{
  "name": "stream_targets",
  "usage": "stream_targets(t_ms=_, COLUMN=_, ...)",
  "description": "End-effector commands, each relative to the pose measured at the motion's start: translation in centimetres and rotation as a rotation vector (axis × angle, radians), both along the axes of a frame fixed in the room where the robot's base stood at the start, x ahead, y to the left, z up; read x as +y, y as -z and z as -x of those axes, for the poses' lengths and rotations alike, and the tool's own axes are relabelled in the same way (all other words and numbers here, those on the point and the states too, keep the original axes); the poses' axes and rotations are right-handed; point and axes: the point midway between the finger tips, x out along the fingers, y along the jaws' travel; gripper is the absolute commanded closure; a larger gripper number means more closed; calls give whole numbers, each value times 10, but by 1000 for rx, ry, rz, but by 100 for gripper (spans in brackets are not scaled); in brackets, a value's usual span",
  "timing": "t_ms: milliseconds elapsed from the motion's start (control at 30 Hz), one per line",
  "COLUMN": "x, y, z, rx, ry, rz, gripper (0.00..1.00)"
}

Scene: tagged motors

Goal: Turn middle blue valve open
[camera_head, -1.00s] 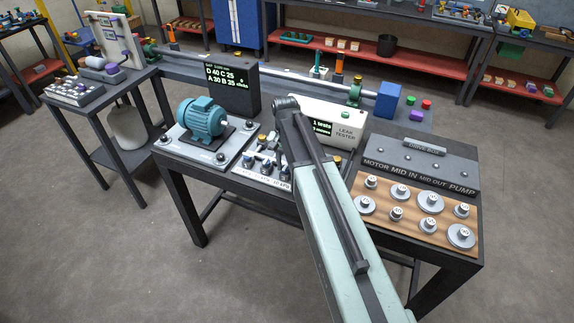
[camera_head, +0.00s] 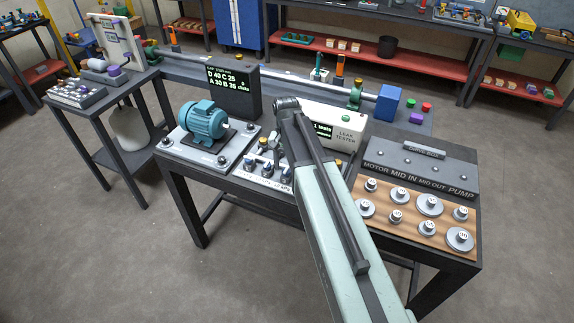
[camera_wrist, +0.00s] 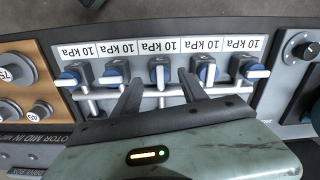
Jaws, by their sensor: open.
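In the wrist view, a row of blue valves with white levers runs along a grey manifold (camera_wrist: 88,92). The middle blue valve (camera_wrist: 160,71) lies between and ahead of my fingers, and its white lever points toward me. My gripper (camera_wrist: 160,90) is open, with one dark finger on each side of this valve. I see nothing held, and cannot tell whether either finger touches the lever. The valve to the left (camera_wrist: 113,75) and the valve to the right (camera_wrist: 206,70) sit just outside the fingers. In the head view my arm partly hides the valve row (camera_head: 262,172).
White "10 kPa" labels (camera_wrist: 160,47) line the manifold behind the valves. A teal motor (camera_head: 203,120) stands left of the valve row. The leak tester (camera_head: 340,128) is behind my arm. A wooden board (camera_head: 400,220) with several round weights lies to the right.

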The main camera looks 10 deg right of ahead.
Motion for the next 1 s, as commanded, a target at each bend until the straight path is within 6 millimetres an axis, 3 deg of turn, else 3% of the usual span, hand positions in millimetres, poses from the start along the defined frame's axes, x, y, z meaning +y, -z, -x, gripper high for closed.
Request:
stream_targets(t_ms=33, x=0, y=-17, z=0, rx=0, ry=0, rz=0, gripper=50)
stream_targets(t_ms=300, x=0, y=-62, z=1, rx=-1, ry=0, rz=0, gripper=50)
stream_targets(t_ms=833, x=-1, y=-62, z=1, rx=-1, ry=2, rz=0, gripper=50)
stream_targets(t_ms=933, x=-3, y=-62, z=22, rx=-1, ry=5, rz=0, gripper=50)
stream_targets(t_ms=1000, x=-5, y=-62, z=53, rx=0, ry=-19, rz=0, gripper=50)
